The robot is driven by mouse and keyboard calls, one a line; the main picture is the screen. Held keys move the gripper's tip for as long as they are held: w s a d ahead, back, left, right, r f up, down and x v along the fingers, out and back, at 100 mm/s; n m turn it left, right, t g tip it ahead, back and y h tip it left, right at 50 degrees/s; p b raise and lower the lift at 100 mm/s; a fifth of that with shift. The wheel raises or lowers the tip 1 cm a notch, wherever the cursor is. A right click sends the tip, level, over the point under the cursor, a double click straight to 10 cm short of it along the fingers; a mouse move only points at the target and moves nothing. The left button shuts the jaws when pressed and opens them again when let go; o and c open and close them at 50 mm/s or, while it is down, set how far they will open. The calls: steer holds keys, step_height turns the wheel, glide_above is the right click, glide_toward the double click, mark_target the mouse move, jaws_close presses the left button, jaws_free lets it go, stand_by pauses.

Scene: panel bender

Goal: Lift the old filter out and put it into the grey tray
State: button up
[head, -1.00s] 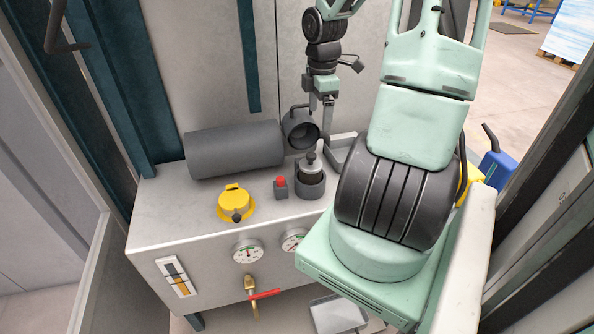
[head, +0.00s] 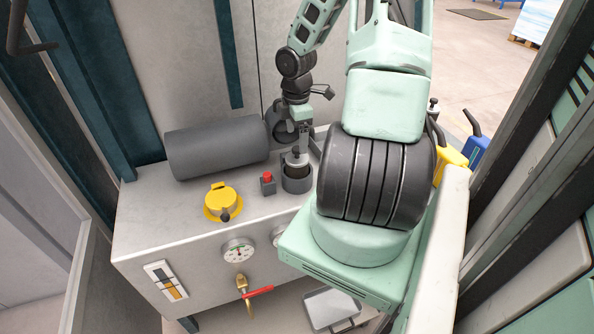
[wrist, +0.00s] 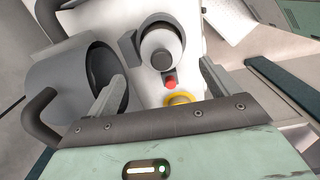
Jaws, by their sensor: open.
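The old filter (head: 295,154) stands upright in a dark round housing (head: 297,182) on top of the light grey cabinet. My gripper (head: 298,150) points down over the filter. Its two fingers are apart, and the filter shows beyond the space between the fingertips (wrist: 160,72). I cannot tell whether they touch it. A grey tray-like edge (head: 320,142) shows on the cabinet behind my gripper, mostly hidden by my arm.
A large grey cylinder (head: 216,147), a yellow cap (head: 222,200) and a red button (head: 268,179) are on the cabinet. A grey pan-like object (head: 333,308) lies below, in front.

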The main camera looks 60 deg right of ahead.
mark_target(298, 157)
steer(key=f, duration=0.7)
steer(key=shift+s+d+f, duration=0.15)
steer(key=shift+s+f, duration=0.1)
steer(key=c, duration=1.5)
steer(key=shift+r, duration=0.15)
step_height(298, 157, up, 10)
steer(key=shift+f+p, duration=0.1)
steer(key=shift+p, duration=0.4)
